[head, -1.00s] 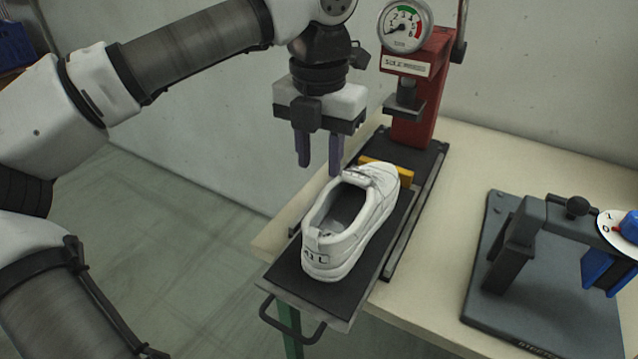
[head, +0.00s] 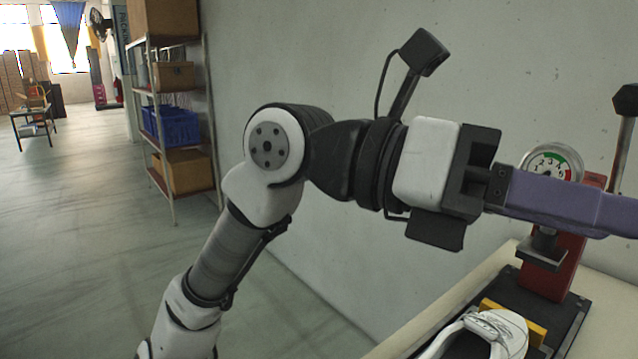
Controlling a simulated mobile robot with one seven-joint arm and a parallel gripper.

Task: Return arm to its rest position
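My arm is folded up in the head view. My gripper (head: 572,203) is raised and turned sideways, with its purple fingers pointing right and running to the picture's right edge. The fingers overlap from this side, so the gap between them is hidden. No held object shows in the visible part. The white shoe (head: 496,332) is at the bottom right, on the black plate of the press, below and apart from my gripper. Its heel end is cut off by the picture's bottom edge.
The red press (head: 562,268) with its gauge (head: 551,163) stands on the pale bench (head: 448,305), partly behind my gripper's fingers. A yellow block (head: 518,318) is beside the shoe. A shelf with boxes and a blue crate (head: 176,126) stands left. The floor there is open.

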